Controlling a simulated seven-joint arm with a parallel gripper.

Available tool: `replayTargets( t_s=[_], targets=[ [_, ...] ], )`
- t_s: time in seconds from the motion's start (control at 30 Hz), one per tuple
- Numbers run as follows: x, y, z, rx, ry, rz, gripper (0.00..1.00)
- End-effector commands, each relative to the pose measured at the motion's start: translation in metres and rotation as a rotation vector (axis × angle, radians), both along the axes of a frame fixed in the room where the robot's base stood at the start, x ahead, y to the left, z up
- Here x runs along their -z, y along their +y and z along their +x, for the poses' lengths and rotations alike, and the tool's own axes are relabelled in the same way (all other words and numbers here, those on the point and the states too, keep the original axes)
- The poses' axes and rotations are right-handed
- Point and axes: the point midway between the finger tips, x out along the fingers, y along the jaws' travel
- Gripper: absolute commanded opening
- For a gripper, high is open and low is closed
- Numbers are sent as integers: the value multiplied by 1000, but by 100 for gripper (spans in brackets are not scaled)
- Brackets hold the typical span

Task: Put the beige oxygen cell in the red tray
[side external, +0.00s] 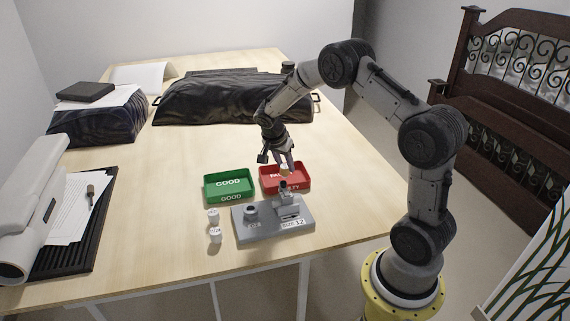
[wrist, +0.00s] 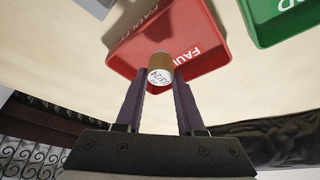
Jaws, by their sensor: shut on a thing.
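My gripper (wrist: 160,92) is shut on the beige oxygen cell (wrist: 160,62), a small cylinder with a tan body and a white printed end, held between the fingertips. The red tray (wrist: 204,62), lettered FAULTY, lies beyond the cell in the wrist view, and the cell overlaps its near edge there. In the side view my gripper (side external: 286,164) is above the red tray (side external: 303,186), and the cell (side external: 285,170) shows small at the fingertips. The cell appears above the tray, not resting in it. Part of the tray's lettering is hidden behind the gripper.
A green tray (side external: 229,196) marked GOOD stands left of the red one. A grey fixture (side external: 270,228) with upright parts is in front of the trays. Two small white cylinders (side external: 213,216) and (side external: 215,235) stand left of it. A black draped object (side external: 225,103) lies behind.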

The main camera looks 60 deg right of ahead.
Motion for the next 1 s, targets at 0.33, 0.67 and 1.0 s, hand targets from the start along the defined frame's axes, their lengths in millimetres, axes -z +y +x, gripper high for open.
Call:
replayTargets(
  t_s=[0.33,0.67,1.0],
  targets=[
    [9,0,0,0,2,1,0],
    [12,0,0,0,1,0,61],
    [11,0,0,0,0,0,67]
  ],
)
